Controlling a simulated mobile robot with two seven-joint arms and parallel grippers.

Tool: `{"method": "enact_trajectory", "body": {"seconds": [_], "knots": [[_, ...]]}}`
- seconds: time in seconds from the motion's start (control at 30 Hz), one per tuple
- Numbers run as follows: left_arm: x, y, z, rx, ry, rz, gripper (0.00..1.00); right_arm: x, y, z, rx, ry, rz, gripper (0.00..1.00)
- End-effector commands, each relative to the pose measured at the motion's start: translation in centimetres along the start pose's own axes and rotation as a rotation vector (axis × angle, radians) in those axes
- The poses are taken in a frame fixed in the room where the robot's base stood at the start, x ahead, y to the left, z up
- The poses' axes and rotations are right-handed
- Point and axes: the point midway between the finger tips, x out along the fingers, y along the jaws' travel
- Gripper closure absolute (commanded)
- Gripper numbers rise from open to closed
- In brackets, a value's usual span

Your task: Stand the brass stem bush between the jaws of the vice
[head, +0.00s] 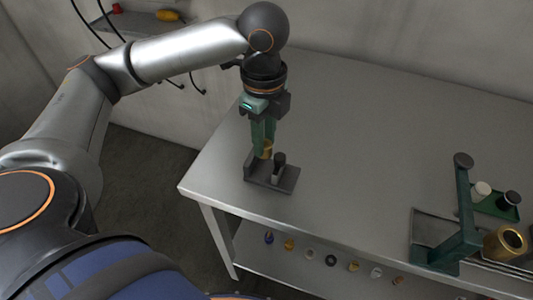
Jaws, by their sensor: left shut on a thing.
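My left gripper (265,148) points straight down at the left part of the bench. It is shut on a small brass piece (267,150), which looks like the stem bush. The gripper's green fingers hide part of it. The piece is just over or inside a dark grey fixture (284,184) with a raised plate at its left and a dark round post. I cannot tell whether the piece touches the fixture. A green upright device (465,215) stands at the right; I cannot tell for certain which of the two is the vice. My right gripper is out of view.
A larger hollow brass cylinder (505,243) stands beside the green device. A green tray (496,207) behind it holds a white and a black-topped piece. Several small parts lie on the lower shelf (310,270). The middle of the bench (370,150) is clear.

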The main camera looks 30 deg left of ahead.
Motion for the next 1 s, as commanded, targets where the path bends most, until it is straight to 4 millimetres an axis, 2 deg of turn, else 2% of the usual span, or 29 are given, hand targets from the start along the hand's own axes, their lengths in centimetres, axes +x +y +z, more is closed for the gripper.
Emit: {"method": "enact_trajectory", "body": {"seconds": [0.27,0.4,0.53,0.77,0.8,1.0], "knots": [[3.6,0.1,0.0,0.0,0.0,0.001,1.0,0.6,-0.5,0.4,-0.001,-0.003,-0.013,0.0],[5.6,0.0,0.0,0.001,0.0,0.0,1.0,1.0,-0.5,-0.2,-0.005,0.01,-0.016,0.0],[5.7,0.0,0.0,0.001,0.0,-0.003,1.0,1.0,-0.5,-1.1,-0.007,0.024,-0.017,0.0],[5.8,0.0,0.0,0.0,0.0,-0.002,1.0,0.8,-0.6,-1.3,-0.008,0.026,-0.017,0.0],[5.9,0.0,0.0,0.0,0.0,-0.002,0.67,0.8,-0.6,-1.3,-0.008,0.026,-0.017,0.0],[5.9,0.0,0.0,0.0,0.0,-0.002,0.45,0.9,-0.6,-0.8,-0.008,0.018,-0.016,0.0]]}}
